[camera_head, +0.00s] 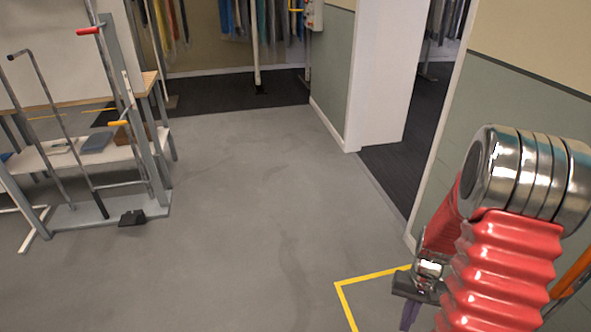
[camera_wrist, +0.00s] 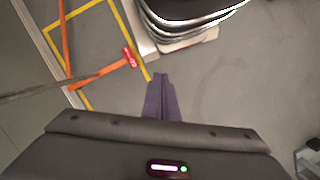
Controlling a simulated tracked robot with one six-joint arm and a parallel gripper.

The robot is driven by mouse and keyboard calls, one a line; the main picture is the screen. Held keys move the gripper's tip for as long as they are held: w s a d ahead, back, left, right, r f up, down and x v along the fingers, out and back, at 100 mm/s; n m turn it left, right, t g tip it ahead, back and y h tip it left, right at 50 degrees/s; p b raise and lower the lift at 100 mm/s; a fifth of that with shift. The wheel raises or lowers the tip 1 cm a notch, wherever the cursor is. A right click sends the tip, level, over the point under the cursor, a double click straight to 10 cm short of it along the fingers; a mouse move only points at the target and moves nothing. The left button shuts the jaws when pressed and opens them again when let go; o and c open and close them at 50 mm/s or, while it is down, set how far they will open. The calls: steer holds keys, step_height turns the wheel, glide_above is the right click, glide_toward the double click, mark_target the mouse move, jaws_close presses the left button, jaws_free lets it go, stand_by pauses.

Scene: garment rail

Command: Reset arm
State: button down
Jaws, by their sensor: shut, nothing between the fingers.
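My arm, red and chrome, fills the right side of the head view. My gripper (camera_head: 408,316) is at the lower right of that view, partly cut off by the bottom edge and pointing down over the floor. In the wrist view its purple fingers (camera_wrist: 162,78) lie together, shut, with nothing between them. The grey floor (camera_wrist: 215,95) is beneath and around them.
A yellow floor line (camera_head: 372,276) runs near my gripper. A grey metal stand with red and orange handles (camera_head: 88,31) is at the left, beside a shelf table (camera_head: 60,155). Garments (camera_head: 262,18) hang at the back. The middle floor is clear.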

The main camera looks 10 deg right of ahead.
steer(key=s+a+r+n+t, duration=0.1)
steer(key=a+r+n+t, duration=0.1)
steer(key=a+r, duration=0.4)
steer(key=s+a+r+n+t+h, duration=0.1)
steer(key=a+r, duration=0.6)
steer(key=r, duration=0.8)
steer(key=s+a+r+n+t, duration=0.2)
steer(key=a+r+t, duration=0.3)
steer(key=r, duration=0.6)
steer(key=shift+s+a+r+n, duration=0.15)
steer(key=shift+s+a+n, duration=0.15)
steer(key=shift+s+a, duration=0.45)
steer(key=shift+w+a, duration=0.1)
steer(key=shift+a, duration=0.05)
